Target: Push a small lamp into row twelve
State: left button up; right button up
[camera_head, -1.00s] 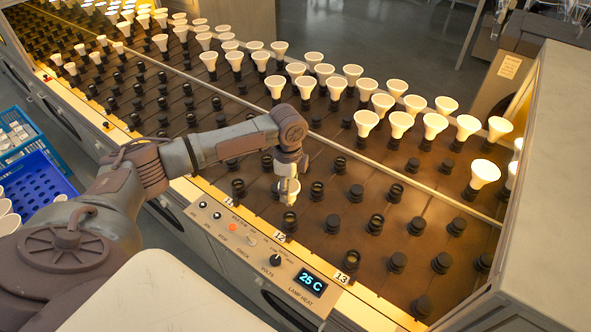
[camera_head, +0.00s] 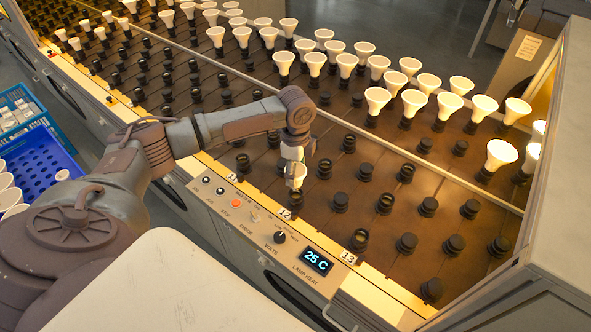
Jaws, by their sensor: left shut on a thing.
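My left gripper (camera_head: 295,158) points down and is shut on a small white lamp (camera_head: 296,173). The lamp is upright, with its wide rim up between the fingers. It is over the front socket of row twelve, just behind the label 12 (camera_head: 285,214). The lamp's lower end and that socket overlap in the view, so I cannot tell whether they touch. My right gripper is not in view.
Empty black sockets surround the lamp, such as one in row 13 (camera_head: 360,240). Lit white lamps fill the far rows (camera_head: 414,100). A control panel with a 25 C display (camera_head: 316,262) lines the front edge. A blue crate (camera_head: 38,160) stands at the left.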

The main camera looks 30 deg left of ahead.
pick_arm(q)
jog(key=shift+f, duration=0.4)
jog(key=shift+f+b, duration=0.55)
jog(key=shift+f, duration=1.1)
jog(key=o, duration=1.2)
jog(key=shift+o, duration=0.2)
jog(key=shift+r, duration=0.1)
notch_tip(320, 180, up, 12)
